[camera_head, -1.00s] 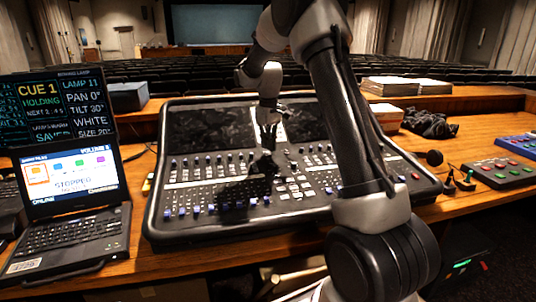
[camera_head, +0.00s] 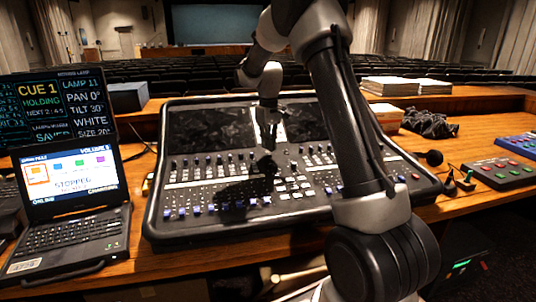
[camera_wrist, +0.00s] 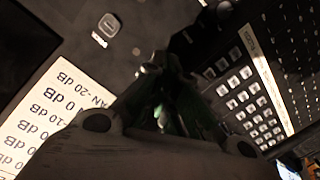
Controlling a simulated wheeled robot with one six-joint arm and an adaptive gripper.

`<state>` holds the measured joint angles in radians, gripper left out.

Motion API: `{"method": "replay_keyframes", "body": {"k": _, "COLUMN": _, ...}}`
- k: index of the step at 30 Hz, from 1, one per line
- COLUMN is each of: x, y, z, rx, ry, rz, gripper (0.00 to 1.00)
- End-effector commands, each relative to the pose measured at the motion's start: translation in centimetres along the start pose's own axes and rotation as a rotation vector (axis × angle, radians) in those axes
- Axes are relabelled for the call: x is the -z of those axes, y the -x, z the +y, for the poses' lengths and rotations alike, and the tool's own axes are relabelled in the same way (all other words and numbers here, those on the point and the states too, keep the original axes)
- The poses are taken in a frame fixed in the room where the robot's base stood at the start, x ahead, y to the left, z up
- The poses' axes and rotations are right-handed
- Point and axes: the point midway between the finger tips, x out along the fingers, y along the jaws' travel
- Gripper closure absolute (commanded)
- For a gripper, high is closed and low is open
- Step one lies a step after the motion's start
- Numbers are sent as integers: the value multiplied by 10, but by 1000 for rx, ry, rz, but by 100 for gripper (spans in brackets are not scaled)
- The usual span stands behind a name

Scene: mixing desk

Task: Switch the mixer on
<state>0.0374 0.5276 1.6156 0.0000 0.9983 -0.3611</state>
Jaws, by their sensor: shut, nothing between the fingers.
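The mixer (camera_head: 428,184) is a wide black desk with faders, knobs and two dark screens, lying on the wooden table. Its screens are dark, with a bright strip between them behind my gripper. My gripper (camera_head: 268,146) is shut and empty, pointing down over the middle of the mixer. In the wrist view the tips of my gripper (camera_wrist: 153,68) are dim, close to the dark panel; I cannot tell whether they touch it. A small light-edged button (camera_wrist: 109,25) lies beyond the tips. I cannot tell which control is the power switch.
An open laptop (camera_head: 70,235) reading STOPPED and a lamp monitor (camera_head: 55,110) stand at left. Paper stacks (camera_head: 390,86) and a dark cloth heap (camera_head: 430,123) lie behind.

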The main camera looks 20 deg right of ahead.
Motion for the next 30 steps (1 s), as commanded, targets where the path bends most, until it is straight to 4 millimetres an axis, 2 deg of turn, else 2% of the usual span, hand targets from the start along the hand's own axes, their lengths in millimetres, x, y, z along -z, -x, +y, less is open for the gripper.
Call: {"method": "replay_keyframes", "body": {"k": 30, "x": 0, "y": -14, "z": 0, "rx": 0, "ry": 0, "rz": 0, "gripper": 100}}
